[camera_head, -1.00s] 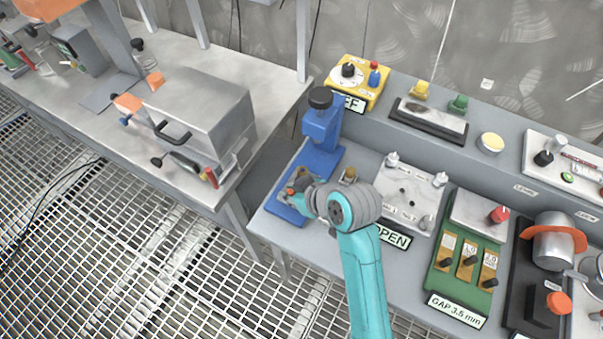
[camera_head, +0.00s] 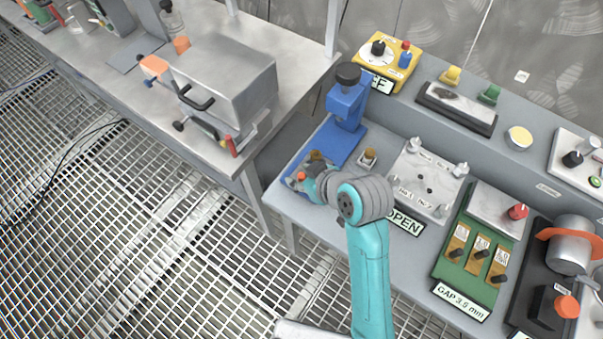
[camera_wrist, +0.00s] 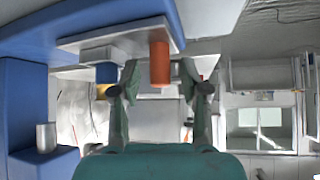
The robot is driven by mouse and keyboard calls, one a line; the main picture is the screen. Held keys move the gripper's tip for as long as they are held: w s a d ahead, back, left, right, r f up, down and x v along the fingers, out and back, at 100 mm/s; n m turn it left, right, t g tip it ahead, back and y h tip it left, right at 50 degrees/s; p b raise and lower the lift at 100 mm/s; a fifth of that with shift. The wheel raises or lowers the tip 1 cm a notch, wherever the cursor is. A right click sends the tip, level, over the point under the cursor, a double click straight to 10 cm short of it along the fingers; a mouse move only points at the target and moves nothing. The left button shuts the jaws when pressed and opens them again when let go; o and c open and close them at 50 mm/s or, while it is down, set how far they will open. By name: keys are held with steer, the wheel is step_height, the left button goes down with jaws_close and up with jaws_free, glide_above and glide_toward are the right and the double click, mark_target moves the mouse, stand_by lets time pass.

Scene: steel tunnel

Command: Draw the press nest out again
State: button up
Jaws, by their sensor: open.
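The blue press (camera_head: 347,105) with a black top knob stands on the left end of the grey bench, on a blue base. The press nest appears as a pale grey plate (camera_wrist: 98,42) with an orange handle (camera_wrist: 160,62) in the wrist view. In the head view the orange handle (camera_head: 302,176) shows small at the front of the press base. My gripper (camera_wrist: 158,82) is open, with one finger on each side of the handle. I cannot tell whether the fingers touch it. In the head view my gripper (camera_head: 312,183) partly hides the nest.
A small brass-topped block (camera_head: 368,158) and a white plate with posts (camera_head: 412,180) stand right of the gripper. An "OPEN" sign (camera_head: 404,222) and a green gap panel (camera_head: 472,250) lie farther right. A separate table (camera_head: 130,85) with a grey box is at left, across a gap.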

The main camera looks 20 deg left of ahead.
steer(key=v, duration=1.1)
steer(key=shift+d+r, duration=0.2)
steer(key=shift+r, duration=0.1)
steer(key=shift+s, duration=0.1)
